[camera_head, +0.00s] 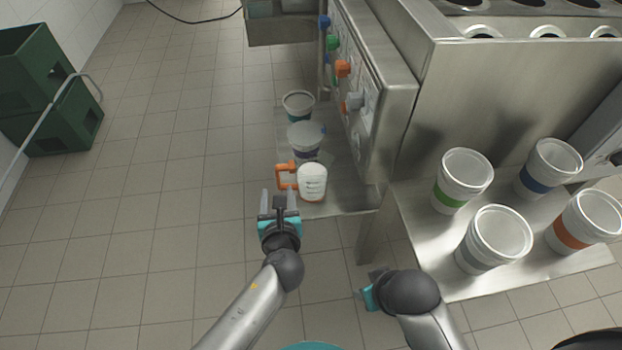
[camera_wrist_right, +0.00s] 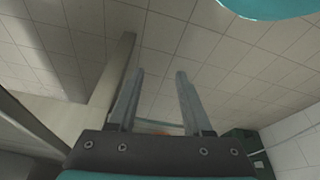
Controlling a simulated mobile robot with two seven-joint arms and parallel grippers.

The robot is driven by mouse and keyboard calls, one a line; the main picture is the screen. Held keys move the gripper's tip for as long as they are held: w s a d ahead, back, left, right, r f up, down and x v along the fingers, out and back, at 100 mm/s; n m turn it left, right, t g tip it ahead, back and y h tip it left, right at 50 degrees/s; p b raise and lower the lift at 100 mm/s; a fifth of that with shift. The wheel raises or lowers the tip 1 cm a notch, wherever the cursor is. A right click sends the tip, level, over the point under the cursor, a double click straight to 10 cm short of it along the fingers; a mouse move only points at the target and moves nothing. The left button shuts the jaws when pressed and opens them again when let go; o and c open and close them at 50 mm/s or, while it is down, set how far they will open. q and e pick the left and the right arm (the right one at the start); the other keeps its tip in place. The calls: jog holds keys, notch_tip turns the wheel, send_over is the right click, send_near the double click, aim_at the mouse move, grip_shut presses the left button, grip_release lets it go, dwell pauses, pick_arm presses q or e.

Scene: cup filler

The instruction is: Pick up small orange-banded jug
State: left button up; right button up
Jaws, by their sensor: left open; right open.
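The small jug with an orange handle (camera_head: 312,182) stands at the near end of a low metal shelf, its handle sticking out to the left. Any band on it is hard to make out from here. My left gripper (camera_head: 278,196) is open just below and left of the jug, its fingers pointing up the picture near the handle; I see nothing between them, and cannot tell whether a finger touches the handle. My right gripper (camera_head: 368,289) is low in the head view, right of the left one. The right wrist view shows its fingers (camera_wrist_right: 158,72) apart and empty.
Two other small jugs (camera_head: 305,139) (camera_head: 299,104) stand behind on the low shelf (camera_head: 340,200). Larger banded tubs, green (camera_head: 461,180), blue (camera_head: 549,167), grey (camera_head: 493,240) and orange (camera_head: 584,221), stand on the right shelf.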

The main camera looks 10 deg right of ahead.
aim_at(278, 179)
pick_arm(q)
jog(key=shift+b+x, duration=0.85)
jog(key=shift+x, duration=0.8)
jog(key=b+x, duration=0.2)
jog(key=shift+w+d+f, duration=0.15)
jog(key=shift+w+d, duration=0.1)
jog(key=shift+w, duration=0.05)
jog(key=shift+w+f+b, duration=0.2)
jog(key=shift+w+b, duration=0.2)
jog(key=shift+w, duration=0.1)
jog(key=shift+w+f, duration=0.1)
jog(key=shift+w, duration=0.3)
pick_arm(e)
jog(key=w+a+r+t+y, duration=0.1)
jog(key=w+a+r+t, duration=0.2)
jog(key=r, duration=0.3)
jog(key=shift+w+a+r+n+t+y, duration=0.35)
jog(key=shift+w+t+y, duration=0.1)
jog(key=shift+t, duration=0.25)
pick_arm(q)
jog(key=shift+c, duration=0.3)
grip_shut()
